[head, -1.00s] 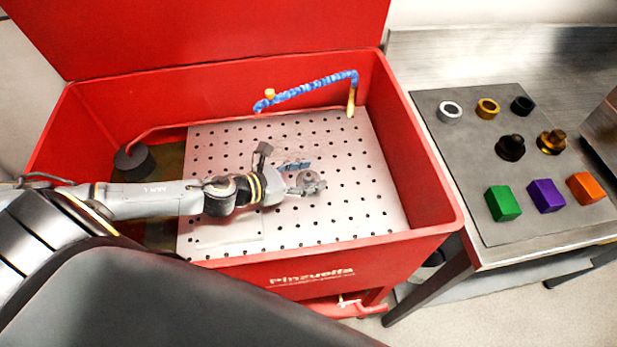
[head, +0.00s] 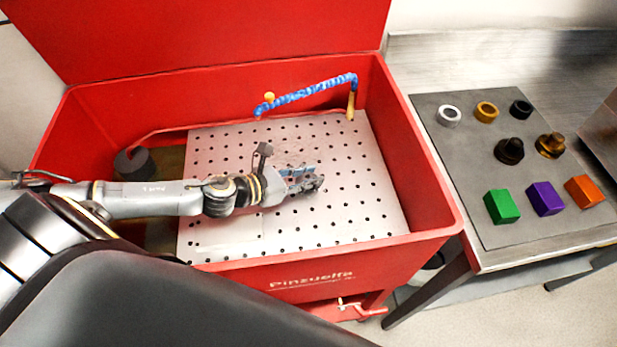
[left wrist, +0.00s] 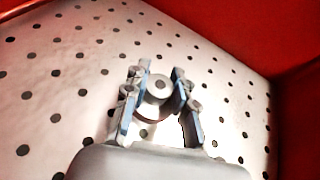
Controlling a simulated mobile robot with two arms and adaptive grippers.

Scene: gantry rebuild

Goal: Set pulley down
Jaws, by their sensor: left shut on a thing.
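My left gripper (head: 304,180) reaches in from the left over the perforated plate of the red wash basin. In the left wrist view the same gripper (left wrist: 157,98) has a finger on each side of a grey round pulley (left wrist: 159,87) with a hole in its middle, and is shut on it. In the head view the fingers mostly hide the pulley. I cannot tell whether the pulley touches the perforated plate (head: 350,205) or hangs just above it. My right gripper is not in view.
A blue segmented hose (head: 305,95) arches along the basin's back. The red basin walls (head: 425,165) surround the plate, which is clear around the gripper. On the right, a grey mat (head: 470,165) holds rings, dark and brass-coloured parts, and green, purple and orange blocks.

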